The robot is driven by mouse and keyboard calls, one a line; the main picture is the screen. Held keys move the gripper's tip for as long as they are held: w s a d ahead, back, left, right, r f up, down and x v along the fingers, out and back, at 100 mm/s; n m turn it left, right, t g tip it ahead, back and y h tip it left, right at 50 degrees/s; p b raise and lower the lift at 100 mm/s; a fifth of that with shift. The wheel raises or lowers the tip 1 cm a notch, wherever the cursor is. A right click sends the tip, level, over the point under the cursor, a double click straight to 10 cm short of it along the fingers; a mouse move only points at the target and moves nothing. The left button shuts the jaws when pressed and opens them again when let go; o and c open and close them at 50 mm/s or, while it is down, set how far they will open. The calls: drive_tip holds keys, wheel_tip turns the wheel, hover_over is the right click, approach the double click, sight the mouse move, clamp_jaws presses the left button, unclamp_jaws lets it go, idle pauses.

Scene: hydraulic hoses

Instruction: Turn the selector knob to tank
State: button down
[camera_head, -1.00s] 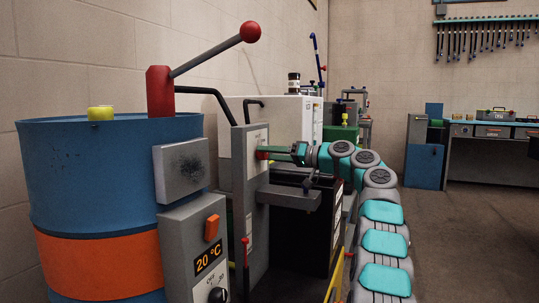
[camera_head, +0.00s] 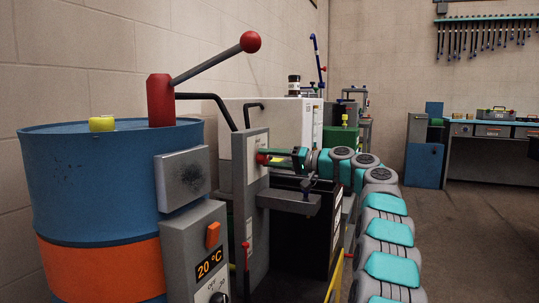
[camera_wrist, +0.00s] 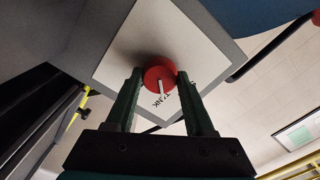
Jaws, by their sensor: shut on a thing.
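The red selector knob (camera_wrist: 160,78) sits on a white plate (camera_wrist: 112,72) on a grey panel. It has a white pointer line. In the wrist view this line points down toward the dark lettering, of which "ANK" is readable, partly overlapping it. My gripper (camera_wrist: 159,76) has one green finger on each side of the knob and is shut on it. In the head view the knob (camera_head: 262,159) shows as a small red spot at the front of the grey upright panel (camera_head: 252,228), with my gripper (camera_head: 267,156) reaching it from the right.
A grey ledge (camera_head: 290,203) juts out just below my gripper. A blue and orange barrel (camera_head: 90,185) with a red-knobbed lever (camera_head: 215,60) stands at left, beside a grey control box (camera_head: 190,240). Open floor lies at right, before a workbench (camera_head: 495,150).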

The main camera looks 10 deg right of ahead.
drive_tip(key=shift+m+p, duration=0.4)
drive_tip(key=shift+m, duration=0.2)
drive_tip(key=shift+f, duration=0.1)
drive_tip(key=shift+c, duration=1.3)
unclamp_jaws()
drive_tip(key=v, duration=0.8)
drive_tip(key=shift+b, duration=0.3)
